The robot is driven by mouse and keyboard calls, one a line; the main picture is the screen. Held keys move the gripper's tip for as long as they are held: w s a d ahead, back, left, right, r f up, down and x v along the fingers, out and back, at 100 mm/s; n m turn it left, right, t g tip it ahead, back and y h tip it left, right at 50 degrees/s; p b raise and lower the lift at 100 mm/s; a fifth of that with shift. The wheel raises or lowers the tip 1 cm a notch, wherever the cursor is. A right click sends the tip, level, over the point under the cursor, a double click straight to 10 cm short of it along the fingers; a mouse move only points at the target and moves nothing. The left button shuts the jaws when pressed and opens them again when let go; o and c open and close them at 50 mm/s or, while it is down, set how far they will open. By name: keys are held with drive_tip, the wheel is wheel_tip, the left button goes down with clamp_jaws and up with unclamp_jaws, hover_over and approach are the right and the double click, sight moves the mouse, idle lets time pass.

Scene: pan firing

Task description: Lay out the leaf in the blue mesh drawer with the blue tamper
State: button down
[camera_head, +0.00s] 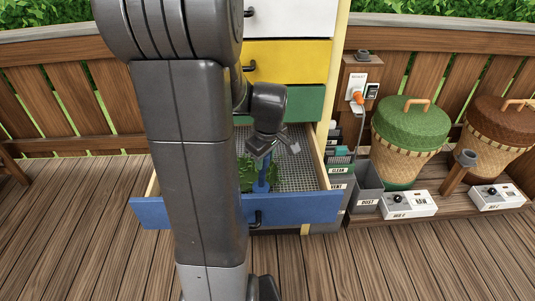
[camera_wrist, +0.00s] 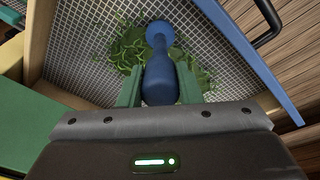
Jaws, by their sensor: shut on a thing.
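The blue drawer (camera_head: 300,208) is pulled out, and its mesh floor (camera_wrist: 82,63) shows in the wrist view. Green leaf (camera_wrist: 122,50) lies in a heap on the mesh, with loose strands on both sides of the tamper; it also shows in the head view (camera_head: 245,172). My gripper (camera_wrist: 160,92) is shut on the blue tamper (camera_wrist: 160,75), holding it head down over the leaf. In the head view the tamper (camera_head: 262,184) stands near the drawer's front. Whether its head touches the leaf or mesh I cannot tell. My arm hides the drawer's left part.
Closed green (camera_head: 308,103), yellow (camera_head: 300,60) and white (camera_head: 300,18) drawers stand above. To the right are a grey dust bin (camera_head: 367,190), two lidded baskets, green (camera_head: 403,135) and brown (camera_head: 497,135), and control boxes (camera_head: 407,204). The deck in front is clear.

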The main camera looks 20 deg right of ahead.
drive_tip(key=w+a+p, duration=0.1)
drive_tip(key=w+a, duration=0.4)
drive_tip(key=w, duration=0.5)
drive_tip(key=w+a+p, duration=0.2)
drive_tip(key=w+a, duration=0.3)
drive_tip(key=w, duration=0.4)
drive_tip(key=s+a+b, duration=0.2)
drive_tip(key=s, duration=0.6)
drive_tip(key=s+a+b, duration=0.1)
drive_tip(key=s+a, duration=0.2)
drive_tip(key=s, duration=0.5)
drive_tip(key=w+a, duration=0.4)
drive_tip(key=w, duration=0.4)
drive_tip(key=w+p+v, duration=0.2)
drive_tip(key=p+v, duration=0.7)
drive_tip(key=v, duration=0.1)
drive_tip(key=shift+d+r, duration=0.15)
drive_tip(key=shift+r, duration=0.3)
drive_tip(key=shift+w, duration=0.1)
